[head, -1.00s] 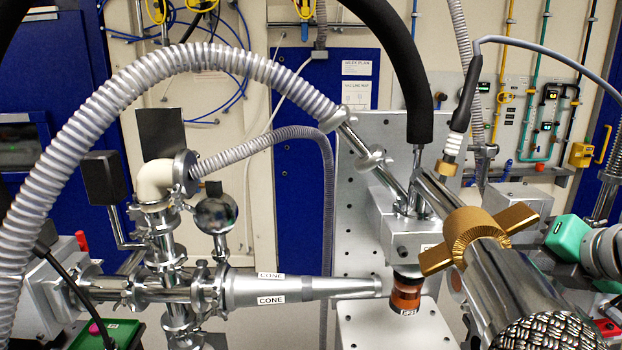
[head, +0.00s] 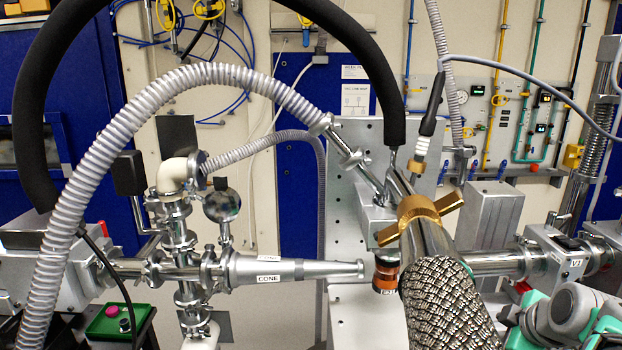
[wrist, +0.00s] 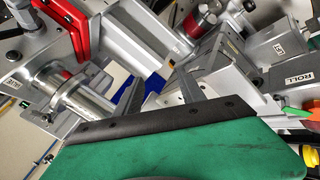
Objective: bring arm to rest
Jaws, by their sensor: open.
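My gripper (wrist: 169,80) shows in the wrist view, with its green body across the bottom and a dark bar above it. Its two grey fingers stand apart with nothing between them. Beyond the fingertips are grey metal beamline parts and a small blue patch. In the head view, teal and grey parts of my arm (head: 572,312) are at the lower right, beside the beam pipe. The gripper's fingers cannot be made out there.
A silver cone (head: 267,270) points at an orange-and-black cylinder (head: 386,272). A braided metal hose (head: 445,300) and a ribbed grey hose (head: 70,205) cross the front. A block labelled ROLL (wrist: 283,63) is close by in the wrist view. Grey floor shows at the lower middle.

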